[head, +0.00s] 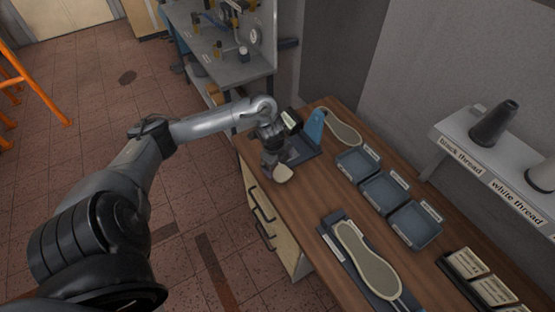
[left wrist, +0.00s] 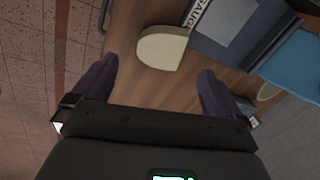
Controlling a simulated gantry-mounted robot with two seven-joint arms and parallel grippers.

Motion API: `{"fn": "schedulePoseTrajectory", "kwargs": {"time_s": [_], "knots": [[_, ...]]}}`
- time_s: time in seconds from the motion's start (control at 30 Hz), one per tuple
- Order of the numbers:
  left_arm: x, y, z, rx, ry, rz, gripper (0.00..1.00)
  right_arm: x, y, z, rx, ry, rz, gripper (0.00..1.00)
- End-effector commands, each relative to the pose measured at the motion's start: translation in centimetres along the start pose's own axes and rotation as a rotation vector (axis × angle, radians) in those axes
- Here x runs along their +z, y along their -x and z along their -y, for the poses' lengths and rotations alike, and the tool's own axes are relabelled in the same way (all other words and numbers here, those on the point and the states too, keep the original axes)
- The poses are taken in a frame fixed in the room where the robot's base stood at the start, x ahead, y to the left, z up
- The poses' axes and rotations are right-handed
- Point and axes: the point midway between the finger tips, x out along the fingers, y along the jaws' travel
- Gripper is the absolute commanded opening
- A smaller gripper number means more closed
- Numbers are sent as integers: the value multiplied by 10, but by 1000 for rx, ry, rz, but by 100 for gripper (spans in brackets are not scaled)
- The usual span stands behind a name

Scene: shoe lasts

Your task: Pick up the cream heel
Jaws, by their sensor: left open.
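The cream heel (head: 283,173) is a small flat D-shaped piece on the wooden workbench, near its left edge. In the left wrist view the cream heel (left wrist: 162,48) lies ahead of the fingers, between their lines and a little left of centre. My left gripper (head: 276,160) is just above and beside the heel, and in the left wrist view its two dark fingers (left wrist: 158,78) are spread apart with nothing between the tips. The gripper partly hides the heel in the head view. My right gripper is not in view.
A dark stand with a blue upright plate (head: 315,126) is close behind the heel. Several blue-grey trays (head: 415,224) and a sole on a dark board (head: 366,262) lie further right. A shelf (head: 480,160) with thread cones is on the wall. The bench edge is close on the left.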

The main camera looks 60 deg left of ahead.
Motion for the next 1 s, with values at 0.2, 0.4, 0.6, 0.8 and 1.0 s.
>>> {"fn": "schedulePoseTrajectory", "kwargs": {"time_s": [0.2, 0.4, 0.6, 0.8, 1.0], "knots": [[0, -36, 0, 1, 3, 0, 100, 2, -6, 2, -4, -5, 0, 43], [0, -59, 0, 1, 1, 0, 100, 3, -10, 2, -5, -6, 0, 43], [1, -70, 0, 0, 0, 2, 100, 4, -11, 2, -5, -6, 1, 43], [0, -71, 0, -1, -1, 2, 100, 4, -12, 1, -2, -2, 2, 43], [0, -71, 0, -1, -1, 2, 92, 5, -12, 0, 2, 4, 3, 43]]}}
